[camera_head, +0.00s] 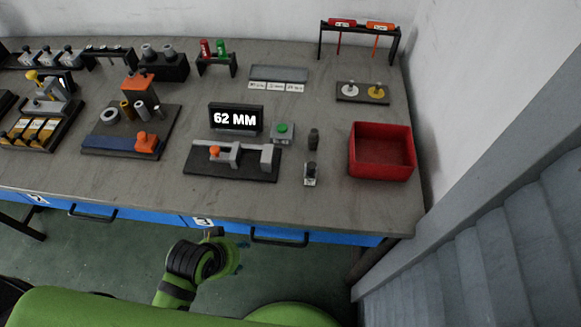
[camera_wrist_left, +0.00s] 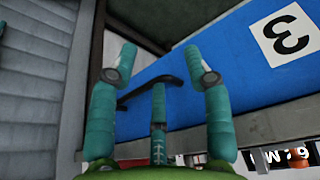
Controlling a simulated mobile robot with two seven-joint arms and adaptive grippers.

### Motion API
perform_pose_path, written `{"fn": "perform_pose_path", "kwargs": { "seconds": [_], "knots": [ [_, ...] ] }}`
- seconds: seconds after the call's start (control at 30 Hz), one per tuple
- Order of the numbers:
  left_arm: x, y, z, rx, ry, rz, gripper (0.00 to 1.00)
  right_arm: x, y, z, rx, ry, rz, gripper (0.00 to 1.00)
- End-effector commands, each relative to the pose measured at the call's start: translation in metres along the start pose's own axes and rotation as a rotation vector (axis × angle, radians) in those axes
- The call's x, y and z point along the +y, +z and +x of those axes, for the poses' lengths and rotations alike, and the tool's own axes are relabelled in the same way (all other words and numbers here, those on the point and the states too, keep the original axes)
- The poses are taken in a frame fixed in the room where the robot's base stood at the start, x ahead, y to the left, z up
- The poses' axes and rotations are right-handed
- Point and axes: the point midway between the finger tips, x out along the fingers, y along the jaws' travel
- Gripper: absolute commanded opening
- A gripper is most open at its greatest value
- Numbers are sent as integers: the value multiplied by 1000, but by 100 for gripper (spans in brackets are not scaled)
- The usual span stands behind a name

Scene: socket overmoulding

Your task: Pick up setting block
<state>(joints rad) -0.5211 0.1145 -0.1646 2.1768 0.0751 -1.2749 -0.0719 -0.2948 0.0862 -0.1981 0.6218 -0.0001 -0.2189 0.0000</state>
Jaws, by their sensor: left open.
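No part is clearly marked as the setting block. A small grey block with a dark top and pale label (camera_head: 310,175) stands on the bench right of the measuring fixture and may be it. A dark upright piece (camera_head: 313,139) stands just behind it. My left gripper (camera_head: 228,243) is low in front of the bench, by the drawer fronts, well away from these parts. In the left wrist view its teal fingers (camera_wrist_left: 160,72) are spread, with nothing between them. My right gripper is not in view.
The fixture (camera_head: 232,160) has a "62 MM" display (camera_head: 236,119) behind it and a green button box (camera_head: 283,131) beside it. A red bin (camera_head: 381,151) is at the right. Blue drawers with a black handle (camera_wrist_left: 150,92) face the gripper. The bench's front strip is clear.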

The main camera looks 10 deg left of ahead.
Motion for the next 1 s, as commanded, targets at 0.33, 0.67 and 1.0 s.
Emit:
{"fn": "perform_pose_path", "kwargs": {
  "seconds": [0.33,0.67,1.0],
  "knots": [
    [67,-80,-83,293,200,194,50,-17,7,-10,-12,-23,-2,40],
    [169,-173,-142,853,470,355,50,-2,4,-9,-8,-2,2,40],
    [188,-251,-221,1431,429,69,50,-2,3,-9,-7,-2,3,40]
  ]
}}
